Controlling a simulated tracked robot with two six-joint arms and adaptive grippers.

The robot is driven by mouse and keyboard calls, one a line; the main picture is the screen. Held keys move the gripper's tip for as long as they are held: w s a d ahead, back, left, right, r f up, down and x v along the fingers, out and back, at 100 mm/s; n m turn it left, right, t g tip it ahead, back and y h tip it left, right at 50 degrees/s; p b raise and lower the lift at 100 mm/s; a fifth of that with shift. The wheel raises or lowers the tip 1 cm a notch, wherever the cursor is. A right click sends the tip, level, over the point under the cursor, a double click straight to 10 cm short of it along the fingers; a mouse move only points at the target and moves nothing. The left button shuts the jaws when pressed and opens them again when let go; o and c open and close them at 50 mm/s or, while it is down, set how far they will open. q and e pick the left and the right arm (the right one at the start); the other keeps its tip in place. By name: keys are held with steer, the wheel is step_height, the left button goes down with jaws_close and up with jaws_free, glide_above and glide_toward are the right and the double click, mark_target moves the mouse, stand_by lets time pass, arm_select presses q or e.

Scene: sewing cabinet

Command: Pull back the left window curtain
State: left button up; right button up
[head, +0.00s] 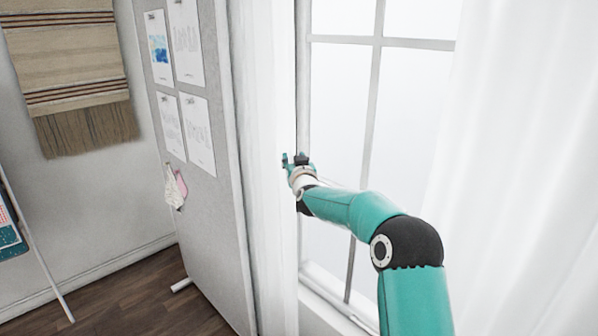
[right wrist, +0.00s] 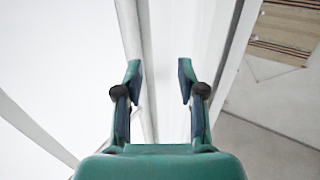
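The left window curtain (head: 262,130) is a narrow white hanging strip at the left side of the window, bunched beside the frame. My right gripper (head: 292,158) is at the curtain's window-side edge in the head view. In the right wrist view its two fingers (right wrist: 160,82) stand apart. Pale, vertical white surfaces, likely the curtain and window frame, show beyond and between them. I cannot tell whether the fingers touch the cloth. My left gripper is not in view.
The window (head: 340,90) has grey bars and a sill below. A sheer right curtain (head: 530,180) hangs at the right. A grey pinboard (head: 205,210) with papers stands close to the left curtain. A woven hanging (head: 70,60) is on the wall. Dark wooden floor shows at lower left.

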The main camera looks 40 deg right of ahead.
steer(key=v, duration=1.1)
steer(key=shift+w, duration=0.1)
